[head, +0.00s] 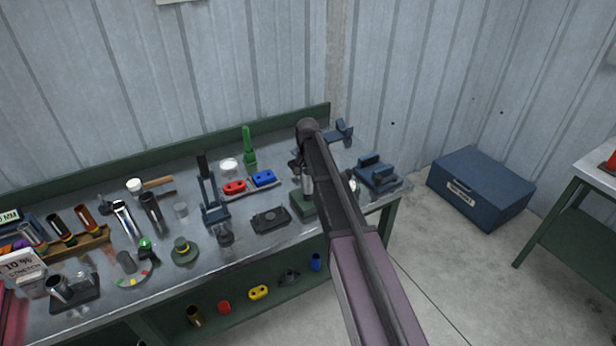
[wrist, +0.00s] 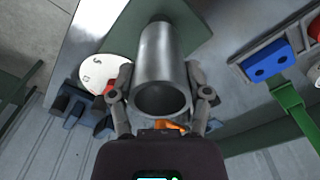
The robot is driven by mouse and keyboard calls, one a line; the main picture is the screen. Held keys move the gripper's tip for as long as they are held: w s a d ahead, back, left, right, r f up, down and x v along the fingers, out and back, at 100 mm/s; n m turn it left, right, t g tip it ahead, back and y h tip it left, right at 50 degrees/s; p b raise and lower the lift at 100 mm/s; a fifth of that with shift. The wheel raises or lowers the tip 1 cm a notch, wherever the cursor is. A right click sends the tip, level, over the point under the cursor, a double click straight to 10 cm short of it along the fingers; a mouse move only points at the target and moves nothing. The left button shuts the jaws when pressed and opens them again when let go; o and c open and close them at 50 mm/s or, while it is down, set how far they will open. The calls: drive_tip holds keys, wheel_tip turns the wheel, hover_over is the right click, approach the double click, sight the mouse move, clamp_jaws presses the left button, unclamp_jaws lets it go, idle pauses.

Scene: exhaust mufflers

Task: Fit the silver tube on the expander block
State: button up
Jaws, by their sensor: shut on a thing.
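The silver tube (wrist: 162,62) is held between the two fingers of my gripper (wrist: 160,88), with its open near end facing the wrist camera. In the head view, the tube (head: 308,186) stands roughly upright beneath my gripper (head: 305,170), partly hidden by my arm. A green block (head: 303,204), which looks like the expander block, lies directly below the tube. Its green surface (wrist: 198,28) also shows beyond the tube's far end in the wrist view. I cannot tell whether the tube is around anything on the block or just above it.
A blue vise (head: 375,172) stands to the right on the bench. A black plate (head: 270,220) and a tray with red (head: 235,187) and blue (head: 263,178) pieces lie to the left. A white disc (wrist: 108,72) shows beside the gripper in the wrist view.

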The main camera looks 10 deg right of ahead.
drive_tip(key=shift+f+b, duration=2)
drive_tip(key=shift+f, duration=0.05)
drive_tip(key=o, duration=1.1)
drive_tip(key=shift+r, duration=0.2)
